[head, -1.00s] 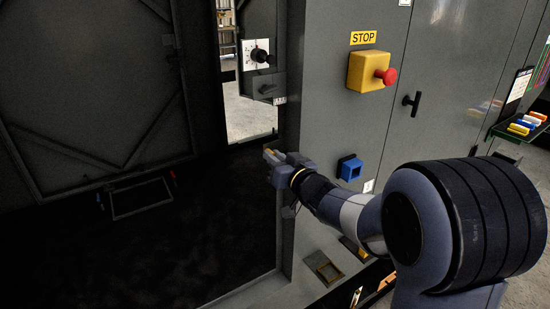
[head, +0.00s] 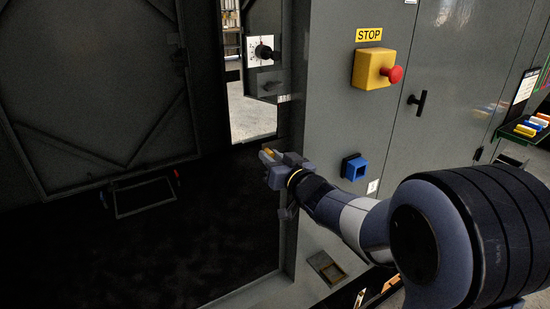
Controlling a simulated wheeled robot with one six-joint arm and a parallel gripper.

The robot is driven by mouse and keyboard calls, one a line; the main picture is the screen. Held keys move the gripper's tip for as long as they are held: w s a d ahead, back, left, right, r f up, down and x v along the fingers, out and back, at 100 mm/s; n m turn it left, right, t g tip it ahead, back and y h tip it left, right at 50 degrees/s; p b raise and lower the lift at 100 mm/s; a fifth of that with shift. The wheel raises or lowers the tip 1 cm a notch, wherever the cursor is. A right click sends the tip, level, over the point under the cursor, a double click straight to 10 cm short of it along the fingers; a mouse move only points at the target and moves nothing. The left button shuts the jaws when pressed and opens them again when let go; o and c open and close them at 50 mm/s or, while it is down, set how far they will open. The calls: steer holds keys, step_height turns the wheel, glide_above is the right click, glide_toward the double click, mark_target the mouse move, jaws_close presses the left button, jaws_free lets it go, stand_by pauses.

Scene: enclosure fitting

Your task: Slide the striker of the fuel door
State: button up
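My gripper (head: 268,158) is at the right-hand post (head: 290,215) of the dark enclosure opening, seen from behind and small. A small yellowish piece shows at its fingertips; I cannot tell if it is part of the gripper or a thing between the fingers. Whether the fingers are open or shut is not clear. A large dark grey braced door (head: 90,90) stands at the left; I cannot tell if it is the fuel door. No striker can be made out; the gripper may hide it.
A yellow box with a red stop button (head: 374,69), a blue square socket (head: 354,167) and a black handle (head: 417,103) stick out from the grey cabinet front. A black knob (head: 264,53) is beyond the post. A framed recess (head: 326,268) lies below my arm.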

steer(key=o, duration=0.3)
steer(key=b+v, duration=0.1)
steer(key=v, duration=0.9)
steer(key=shift+s+d+b, duration=0.25)
steer(key=shift+s+b, duration=0.1)
steer(key=shift+b, duration=0.05)
steer(key=x, duration=0.3)
steer(key=p+x, duration=0.1)
steer(key=x, duration=0.3)
steer(key=p+x, duration=0.1)
steer(key=x, duration=0.3)
steer(key=shift+w+d+r, duration=0.1)
steer(key=shift+w+d, duration=0.15)
steer(key=shift+d, duration=0.05)
steer(key=shift+w+d+p, duration=0.15)
steer(key=shift+d+p, duration=0.2)
